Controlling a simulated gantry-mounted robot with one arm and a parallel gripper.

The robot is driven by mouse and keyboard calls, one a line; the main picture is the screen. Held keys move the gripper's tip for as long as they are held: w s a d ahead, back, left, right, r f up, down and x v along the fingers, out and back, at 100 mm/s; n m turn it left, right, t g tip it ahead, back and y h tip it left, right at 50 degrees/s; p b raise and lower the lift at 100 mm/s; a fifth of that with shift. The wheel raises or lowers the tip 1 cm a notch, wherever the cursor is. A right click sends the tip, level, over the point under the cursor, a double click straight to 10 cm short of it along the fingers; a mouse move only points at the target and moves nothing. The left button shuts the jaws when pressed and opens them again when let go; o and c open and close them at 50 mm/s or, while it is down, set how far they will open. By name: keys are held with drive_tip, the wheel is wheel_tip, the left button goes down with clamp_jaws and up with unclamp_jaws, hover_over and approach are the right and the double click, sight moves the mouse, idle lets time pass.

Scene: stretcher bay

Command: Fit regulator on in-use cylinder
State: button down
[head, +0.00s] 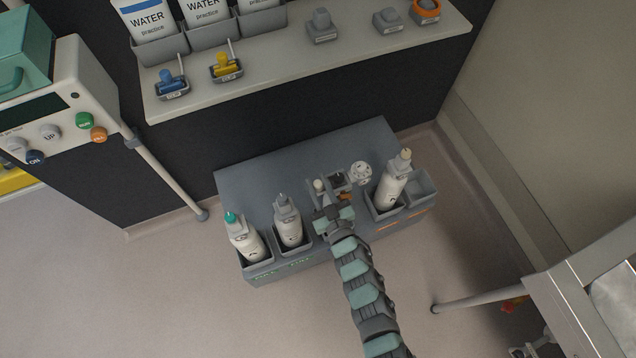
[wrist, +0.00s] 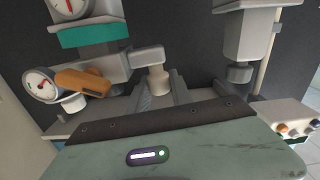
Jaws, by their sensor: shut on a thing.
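The regulator (head: 336,182) shows in the head view as a dark body beside a white round dial (head: 361,173). In the wrist view the regulator (wrist: 100,66) is a grey block with a white gauge, an orange lever and a cream stem (wrist: 158,80). My gripper (head: 323,194) is shut on the regulator, its fingers (wrist: 165,90) at the cream stem. It is over the middle of the grey rack. White cylinders stand in the rack: one with a teal cap (head: 245,240), one with a grey top (head: 288,226), one with a beige cap (head: 392,188). Whether the regulator touches a cylinder is hidden.
The grey rack (head: 250,180) stands on the floor against a dark wall. An empty pocket (head: 423,186) is at its right end. A stretcher frame (head: 575,290) is at lower right, a control panel (head: 75,115) at left.

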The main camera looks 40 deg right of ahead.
drive_tip(key=shift+f, duration=0.5)
idle(0.7)
drive_tip(key=c, duration=1.1)
unclamp_jaws()
drive_tip(key=shift+o, duration=0.7)
drive_tip(key=o, duration=0.4)
drive_tip(key=shift+c, duration=0.2)
